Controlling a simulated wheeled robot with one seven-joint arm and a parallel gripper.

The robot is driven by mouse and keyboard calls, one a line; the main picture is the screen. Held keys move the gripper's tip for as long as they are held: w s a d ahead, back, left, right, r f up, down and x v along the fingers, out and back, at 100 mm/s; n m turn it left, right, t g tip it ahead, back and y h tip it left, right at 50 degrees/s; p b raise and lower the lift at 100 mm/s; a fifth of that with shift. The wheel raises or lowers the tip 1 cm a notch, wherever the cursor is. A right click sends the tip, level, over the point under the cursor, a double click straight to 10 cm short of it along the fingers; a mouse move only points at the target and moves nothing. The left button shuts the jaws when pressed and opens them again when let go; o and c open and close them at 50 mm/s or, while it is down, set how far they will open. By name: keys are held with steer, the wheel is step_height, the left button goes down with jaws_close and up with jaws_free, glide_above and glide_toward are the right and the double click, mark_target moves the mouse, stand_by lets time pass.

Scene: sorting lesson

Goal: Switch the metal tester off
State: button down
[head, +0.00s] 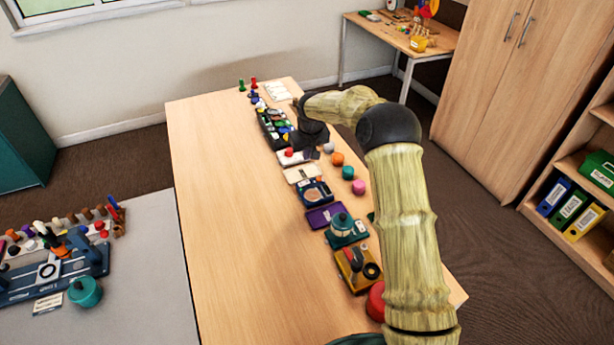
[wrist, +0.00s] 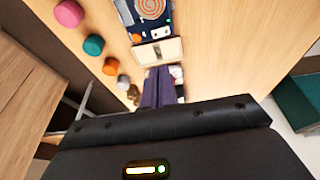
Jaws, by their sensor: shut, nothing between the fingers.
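A dark blue device with an orange spiral coil (wrist: 158,10), most like the metal tester, is at the top of the wrist view, partly cut off. It also appears in the row on the long table in the head view (head: 316,193). The state of its switch cannot be made out. My gripper (wrist: 159,70) is shut and empty, its dark purple fingers side by side. Its tips are just below a cream panel (wrist: 171,50). In the head view my gripper (head: 308,146) is above the row, partly hidden by my arm.
A white item with a red button (head: 289,156) lies near my gripper. Orange (head: 337,159), teal and pink pegs line the right side. A purple tray (head: 323,216), a teal device (head: 343,230) and a yellow device (head: 355,268) stand nearer. The table's left half is clear.

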mark_target(306, 182)
steer(key=x, duration=0.4)
steer(key=p+x, duration=0.1)
steer(key=x, duration=0.4)
steer(key=s+d+p+x, duration=0.1)
steer(key=x, duration=0.4)
steer(key=shift+f, duration=0.1)
